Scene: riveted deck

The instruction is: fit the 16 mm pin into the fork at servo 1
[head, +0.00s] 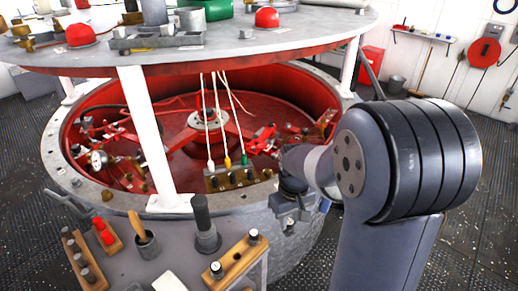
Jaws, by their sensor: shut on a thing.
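My gripper (287,212) is at the right rim of the round pit, pointing down, beside the stone-grey outer wall. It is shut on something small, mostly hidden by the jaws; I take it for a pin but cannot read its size. A wooden pin block (238,258) at the front holds a pale-topped pin at each end, with a dark spot between them. Inside the pit are red linkages (262,140) with metal parts at their ends. I cannot tell which one is servo 1, and no fork can be made out clearly.
A round upper plate (215,48) on white posts (145,130) overhangs the pit. Cords hang from it to a connector block (238,178). The front shelf carries a dark-handled tool (204,225), a cup (146,242) and another wooden block (84,262). The pit rim (60,165) stands raised.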

